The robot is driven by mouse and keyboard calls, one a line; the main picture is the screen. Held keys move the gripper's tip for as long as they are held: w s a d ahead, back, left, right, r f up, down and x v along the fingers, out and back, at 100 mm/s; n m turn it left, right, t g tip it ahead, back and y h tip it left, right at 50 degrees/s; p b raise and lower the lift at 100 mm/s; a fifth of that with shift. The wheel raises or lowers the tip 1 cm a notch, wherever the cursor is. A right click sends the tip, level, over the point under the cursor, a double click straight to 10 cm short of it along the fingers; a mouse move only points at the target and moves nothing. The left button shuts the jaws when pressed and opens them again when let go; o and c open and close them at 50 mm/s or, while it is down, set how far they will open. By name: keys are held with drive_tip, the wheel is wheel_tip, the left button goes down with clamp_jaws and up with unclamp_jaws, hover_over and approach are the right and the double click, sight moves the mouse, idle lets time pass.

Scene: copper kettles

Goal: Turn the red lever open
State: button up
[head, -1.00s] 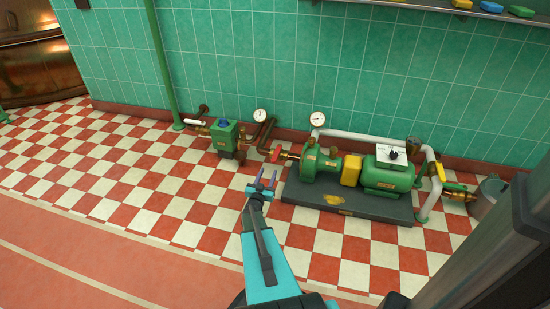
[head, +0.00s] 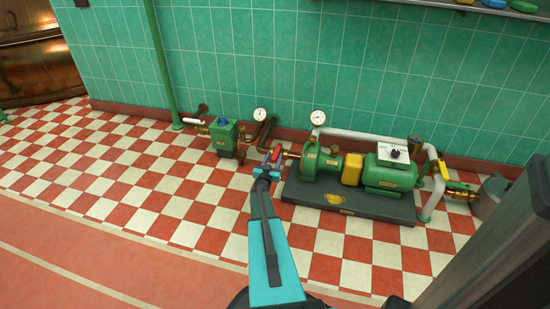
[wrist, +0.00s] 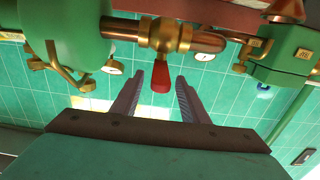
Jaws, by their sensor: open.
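The red lever (head: 276,154) sits on a brass valve at the left end of the green pump in the head view. My gripper (head: 271,163) is right at it and partly covers it. In the wrist view the red lever (wrist: 161,80) sticks out from the brass valve body (wrist: 165,36) on a copper pipe. My gripper (wrist: 160,77) is open there, one finger on each side of the lever's end. A gap shows on both sides, so the jaws are not closed on it.
The green pump (head: 322,161) stands on a dark base plate (head: 345,204). A smaller green unit (head: 223,137) stands to the left. Pressure gauges (head: 318,117) and pipes rise near the tiled wall. A yellow lever (head: 443,170) is at the far right. The checkered floor in front is clear.

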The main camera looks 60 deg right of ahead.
sight(277, 152)
drive_tip(key=shift+x, duration=1.2)
clamp_jaws()
